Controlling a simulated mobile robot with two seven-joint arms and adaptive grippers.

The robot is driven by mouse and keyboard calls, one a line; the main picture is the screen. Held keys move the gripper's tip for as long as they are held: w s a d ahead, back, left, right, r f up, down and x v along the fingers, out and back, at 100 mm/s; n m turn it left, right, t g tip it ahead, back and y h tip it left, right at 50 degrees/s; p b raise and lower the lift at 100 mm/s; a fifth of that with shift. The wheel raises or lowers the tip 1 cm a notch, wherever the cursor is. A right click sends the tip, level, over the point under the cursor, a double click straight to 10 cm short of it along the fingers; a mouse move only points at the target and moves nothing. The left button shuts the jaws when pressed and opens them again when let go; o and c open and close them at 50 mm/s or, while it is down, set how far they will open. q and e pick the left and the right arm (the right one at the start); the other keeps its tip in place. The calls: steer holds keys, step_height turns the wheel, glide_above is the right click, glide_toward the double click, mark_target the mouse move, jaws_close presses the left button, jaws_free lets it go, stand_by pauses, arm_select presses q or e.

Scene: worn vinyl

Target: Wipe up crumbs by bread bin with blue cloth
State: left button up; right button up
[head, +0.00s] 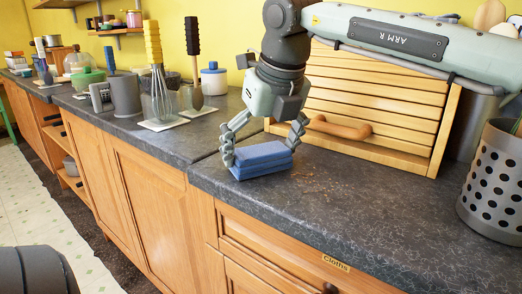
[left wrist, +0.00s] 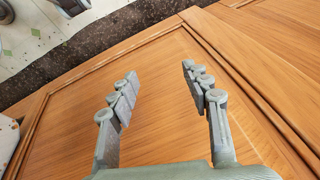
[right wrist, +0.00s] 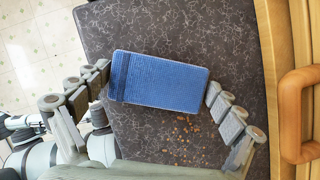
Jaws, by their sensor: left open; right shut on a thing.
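A folded blue cloth (head: 262,160) lies on the dark countertop, in front of the wooden bread bin (head: 372,100). My right gripper (head: 262,140) is shut on the cloth from above, with a finger at each end. The right wrist view shows the blue cloth (right wrist: 160,82) between the fingers, with a darker stripe at its left end. Brown crumbs (head: 325,186) are scattered on the counter to the right of the cloth. In the right wrist view the crumbs (right wrist: 183,135) lie just below the cloth. My left gripper (left wrist: 155,82) is open and empty before a wooden cupboard front.
A perforated metal holder (head: 495,185) stands at the right on the counter. A whisk (head: 160,90) and a dark-handled utensil (head: 194,60) stand to the left of the bin. A drawer labelled "Cloths" (head: 335,263) is below the counter edge. The counter's front right is clear.

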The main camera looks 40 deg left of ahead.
mark_target(278, 170)
steer(key=shift+w+d+f+b, duration=0.1)
steer(key=shift+d+f+b, duration=0.05)
steer(key=shift+d+b, duration=1.35)
steer(key=shift+d, duration=1.05)
steer(key=shift+w+d+b, duration=0.15)
steer(key=shift+d+b, duration=1.15)
steer(key=shift+d, duration=1.25)
